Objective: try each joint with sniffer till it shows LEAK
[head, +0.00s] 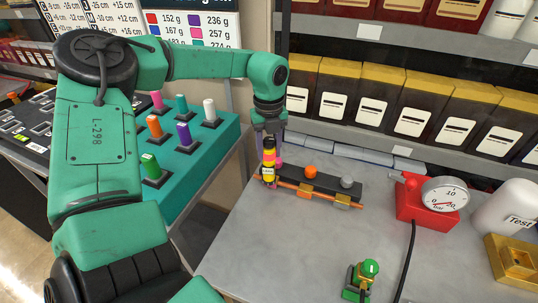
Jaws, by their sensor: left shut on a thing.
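My left gripper (270,136) is shut on a yellow and black upright tool (269,158), which looks like the sniffer. It holds the tool at the left end of a black bar (327,182) on the grey table. An orange ball-shaped joint (311,172) and a grey one (347,182) sit along the bar. A pink piece (278,161) shows beside the tool, partly hidden by it. I cannot tell whether the tool touches anything. A pale label on the tool is too small to read. My right gripper is out of view.
A red unit with a round gauge (444,195) and a black hose stands at the right, near a white "Test" cylinder (512,208). A small green device (362,279) stands at the front. A teal stand with coloured pegs (208,150) is at the left. The table's front middle is clear.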

